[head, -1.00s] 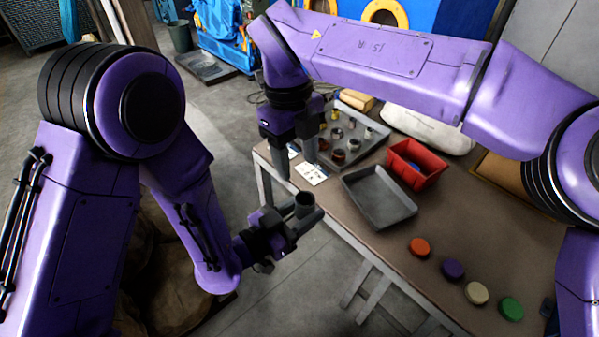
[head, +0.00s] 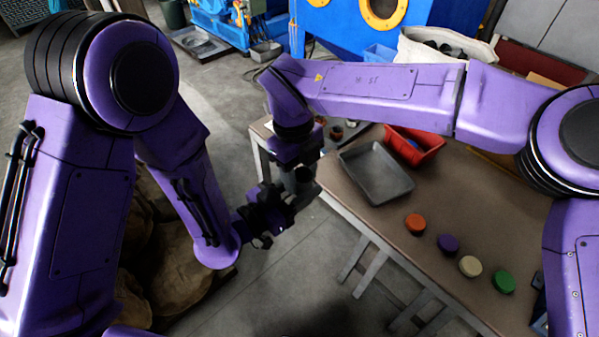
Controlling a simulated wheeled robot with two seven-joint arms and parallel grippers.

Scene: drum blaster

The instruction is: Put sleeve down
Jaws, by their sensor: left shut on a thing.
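The sleeve (head: 303,175) is a small dark grey cylinder, partly hidden between my two grippers, off the table's left edge. My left gripper (head: 299,194) is shut on it and holds it in the air above the floor. My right gripper (head: 297,168) points down right at the sleeve from above. Its fingers overlap the sleeve in the picture, so I cannot tell whether they are open or touch it.
The brown table (head: 445,205) carries an empty grey tray (head: 378,198), a red bin (head: 428,155) and a row of coloured discs, including an orange one (head: 415,224). A small-parts tray behind my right gripper is mostly hidden. The table between tray and discs is clear.

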